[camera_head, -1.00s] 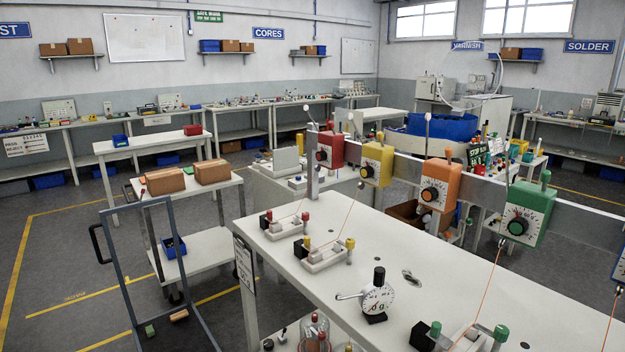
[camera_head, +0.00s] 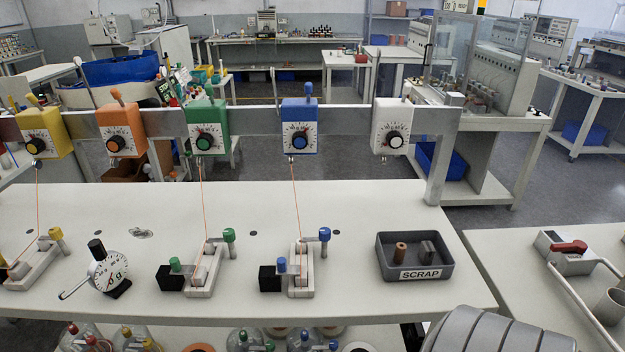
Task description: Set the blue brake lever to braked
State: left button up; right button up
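The blue box (camera_head: 300,125) with a round dial hangs on the metal rail at the back of the white bench. A short blue lever (camera_head: 308,89) stands up from its top, close to upright. I cannot tell from this view which setting the lever is in. An orange wire (camera_head: 296,205) runs from under the box down to a small pale fixture (camera_head: 301,268). This fixture has a blue-capped post (camera_head: 325,236) and a blue knob (camera_head: 281,265) beside a black block. Neither gripper is in view.
Yellow (camera_head: 45,131), orange (camera_head: 121,130), green (camera_head: 207,128) and white (camera_head: 392,127) boxes share the rail (camera_head: 345,121). A SCRAP tray (camera_head: 413,271) and a dial gauge (camera_head: 108,272) stand on the bench (camera_head: 130,205). A grey ribbed part fills the bottom right.

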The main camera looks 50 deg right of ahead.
aim_at(307, 86)
jog(key=z, duration=1.4)
